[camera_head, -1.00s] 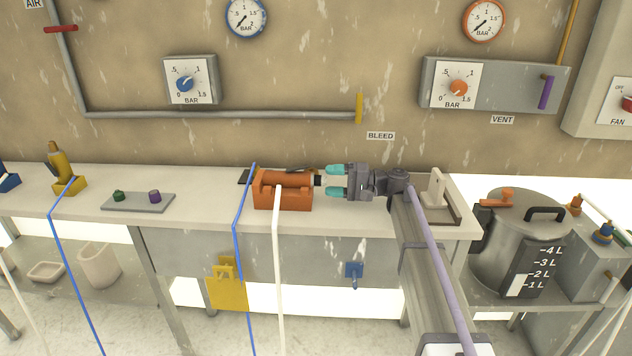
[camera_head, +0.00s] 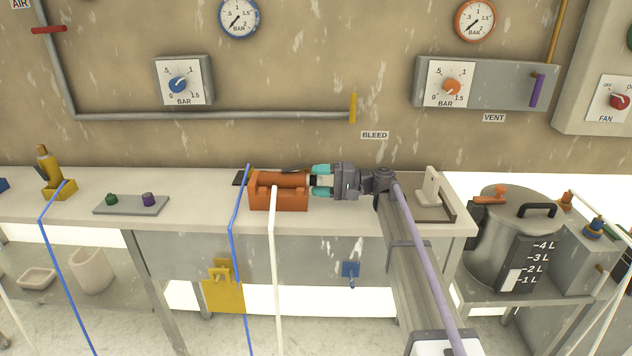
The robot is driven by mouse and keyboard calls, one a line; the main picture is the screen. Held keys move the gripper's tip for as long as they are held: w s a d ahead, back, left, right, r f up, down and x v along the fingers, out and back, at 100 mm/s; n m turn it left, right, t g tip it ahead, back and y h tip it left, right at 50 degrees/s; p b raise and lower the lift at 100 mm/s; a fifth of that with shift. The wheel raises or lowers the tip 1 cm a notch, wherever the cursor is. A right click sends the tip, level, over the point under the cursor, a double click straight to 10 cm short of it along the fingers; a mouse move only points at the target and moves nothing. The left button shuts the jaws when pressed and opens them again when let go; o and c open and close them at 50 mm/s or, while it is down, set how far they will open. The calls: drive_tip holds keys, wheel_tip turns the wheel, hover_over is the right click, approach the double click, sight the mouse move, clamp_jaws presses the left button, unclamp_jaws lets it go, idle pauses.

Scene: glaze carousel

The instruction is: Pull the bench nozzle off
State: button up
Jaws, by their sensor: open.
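An orange cylindrical tool body (camera_head: 285,180) lies level in an orange cradle (camera_head: 279,203) on the bench top. A small dark nozzle (camera_head: 314,181) sticks out of its right end. My gripper (camera_head: 320,181) comes in from the right with its two teal fingers pointing left. The fingers are open, one on the far side and one on the near side of the nozzle, with their tips close to the right end of the orange body. Whether either finger touches the nozzle is too small to tell. The fingers and gripper body hide part of the nozzle.
A white hose (camera_head: 272,240) and a blue hose (camera_head: 236,235) hang over the bench's front edge by the cradle. A grey plate with two knobs (camera_head: 131,206) lies to the left. A bracket (camera_head: 431,190) stands right of my gripper, with a steel pot (camera_head: 495,240) beyond.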

clamp_jaws()
idle(0.5)
drive_tip(key=shift+d, duration=0.1)
drive_tip(key=shift+w+d, duration=0.1)
drive_tip(key=shift+d, duration=2.8)
